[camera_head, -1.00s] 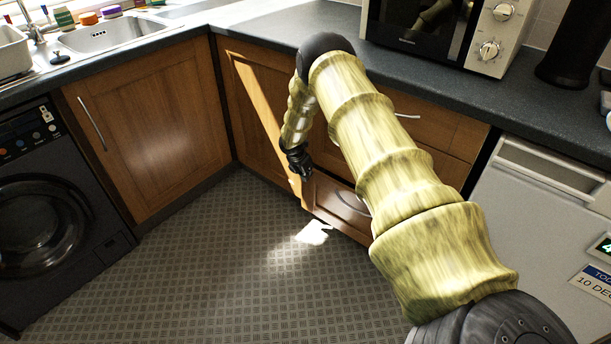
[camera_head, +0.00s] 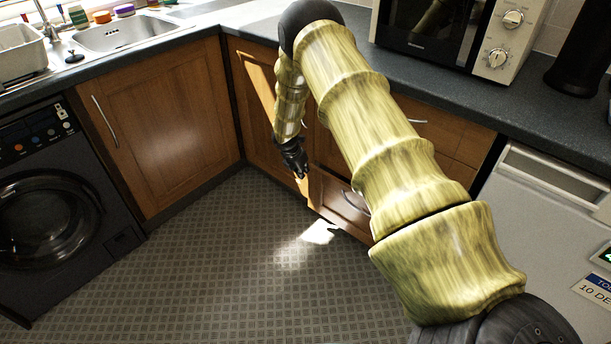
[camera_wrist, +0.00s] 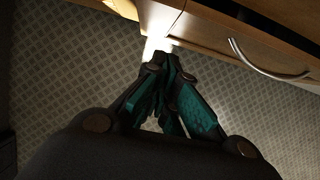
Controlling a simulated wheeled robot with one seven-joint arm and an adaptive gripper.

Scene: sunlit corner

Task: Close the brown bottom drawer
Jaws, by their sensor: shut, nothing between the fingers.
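The brown bottom drawer (camera_head: 330,196) is low in the cabinet at the centre of the head view, with its right part hidden behind my arm. Its front appears to stand out from the cabinet. In the wrist view the drawer front (camera_wrist: 220,25) crosses the upper right, with a curved metal handle (camera_wrist: 268,62) and a dark gap along its top right. My gripper (camera_head: 302,174) points down beside the drawer's left edge. In the wrist view my gripper (camera_wrist: 165,58) is shut and empty, close to the drawer's left end. I cannot tell whether it touches it.
A corner cabinet door (camera_head: 160,130) and a washing machine (camera_head: 50,215) stand to the left. A white appliance (camera_head: 550,210) is at the right. A microwave (camera_head: 440,35) sits on the dark worktop (camera_head: 460,105). The patterned floor (camera_head: 220,270) is clear.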

